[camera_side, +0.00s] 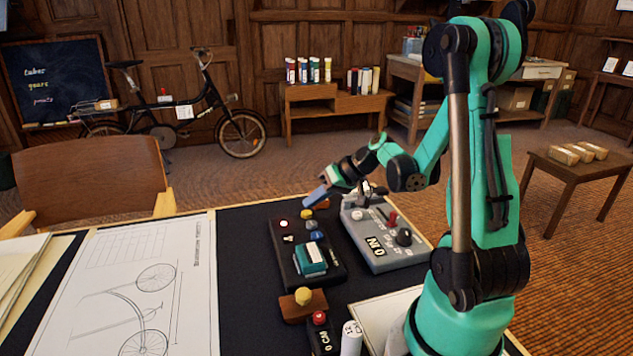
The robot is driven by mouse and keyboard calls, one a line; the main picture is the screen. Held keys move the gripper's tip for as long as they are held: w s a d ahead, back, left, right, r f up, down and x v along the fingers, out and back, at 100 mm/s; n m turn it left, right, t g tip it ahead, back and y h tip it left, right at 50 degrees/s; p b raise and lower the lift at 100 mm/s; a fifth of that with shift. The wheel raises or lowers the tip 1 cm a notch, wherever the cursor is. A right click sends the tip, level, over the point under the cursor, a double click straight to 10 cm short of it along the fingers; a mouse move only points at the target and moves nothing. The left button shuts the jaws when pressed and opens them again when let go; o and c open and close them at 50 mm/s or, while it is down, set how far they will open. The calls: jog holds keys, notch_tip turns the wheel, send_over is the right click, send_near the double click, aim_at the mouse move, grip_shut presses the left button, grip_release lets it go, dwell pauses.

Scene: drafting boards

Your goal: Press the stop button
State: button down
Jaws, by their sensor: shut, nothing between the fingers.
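A red round button (319,317) tops a small black box (323,341) at the table's near edge, well away from my gripper. A black control box (284,262) carries small buttons and a teal block (310,259). A grey control box (378,252) to its right has a red lever (392,219), a black knob (403,237) and a pale button (357,215). No label reading "stop" is legible.
A yellow knob (303,296) sits on a wooden block (294,310) between the black boxes. A white cylinder (351,339) stands beside the red button. A large bicycle drawing (150,285) covers the left of the table. Dark mat (241,235) is bare left of the control box.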

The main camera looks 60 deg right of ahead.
aim_at(316, 224)
jog(key=shift+f, duration=1.2)
jog(key=shift+f, duration=0.1)
dwell(1.1)
jog(key=shift+f, duration=0.3)
jog(key=shift+f, duration=0.4)
dwell(0.6)
jog(key=shift+r, duration=0.85)
jog(key=shift+r, duration=2.5)
jog(key=shift+a, duration=0.1)
